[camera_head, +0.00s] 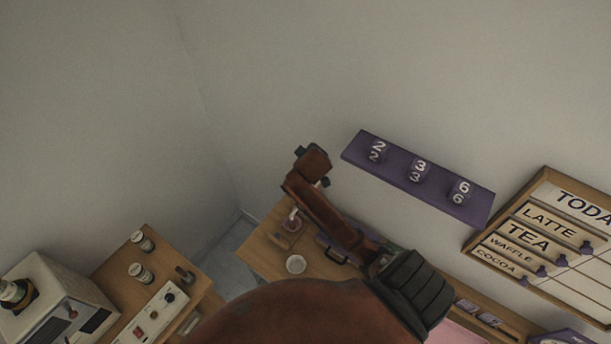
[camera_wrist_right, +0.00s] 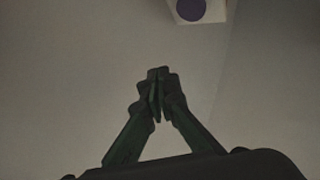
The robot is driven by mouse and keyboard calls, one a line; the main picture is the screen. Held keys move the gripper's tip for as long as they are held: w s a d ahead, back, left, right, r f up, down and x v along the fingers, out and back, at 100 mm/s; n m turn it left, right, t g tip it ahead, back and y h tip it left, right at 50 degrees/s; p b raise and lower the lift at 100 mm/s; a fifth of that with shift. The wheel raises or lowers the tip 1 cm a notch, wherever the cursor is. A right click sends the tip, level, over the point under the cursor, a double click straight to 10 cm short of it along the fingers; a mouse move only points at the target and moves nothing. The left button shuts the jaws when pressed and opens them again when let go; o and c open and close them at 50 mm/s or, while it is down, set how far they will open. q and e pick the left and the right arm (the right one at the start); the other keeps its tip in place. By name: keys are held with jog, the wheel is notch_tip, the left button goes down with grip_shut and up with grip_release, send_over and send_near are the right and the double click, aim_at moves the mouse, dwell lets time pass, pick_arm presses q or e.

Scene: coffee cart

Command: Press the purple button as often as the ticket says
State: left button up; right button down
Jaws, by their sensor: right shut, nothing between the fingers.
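In the right wrist view, my right gripper (camera_wrist_right: 158,72) is shut, its dark fingertips together with nothing between them. A round purple button (camera_wrist_right: 190,9) on a pale block (camera_wrist_right: 214,18) shows at the top edge of that view, partly cut off. The fingertips appear below and left of it in the picture, apart from it. In the head view, a reddish-brown arm of mine crosses the middle, and I cannot make out its fingers. My left gripper is not in view. I cannot make out the ticket or the purple button in the head view.
A purple wall shelf (camera_head: 394,178) carries numbered blocks 2, 3 and 6. A menu board (camera_head: 560,240) hangs to its right. A wooden counter (camera_head: 262,254) lies below with small items. A white machine (camera_head: 57,295) stands at the lower left beside a switch panel (camera_head: 153,318).

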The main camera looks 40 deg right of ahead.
notch_tip(320, 180, down, 3)
jog(key=shift+a+r, duration=0.1)
notch_tip(320, 180, down, 4)
jog(key=shift+f+b, duration=0.2)
jog(key=shift+b, duration=0.1)
jog(key=shift+f, duration=0.75)
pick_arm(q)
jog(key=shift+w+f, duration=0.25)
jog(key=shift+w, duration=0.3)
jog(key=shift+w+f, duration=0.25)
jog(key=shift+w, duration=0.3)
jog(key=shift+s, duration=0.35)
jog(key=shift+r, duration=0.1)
pick_arm(e)
jog(key=shift+f, duration=0.15)
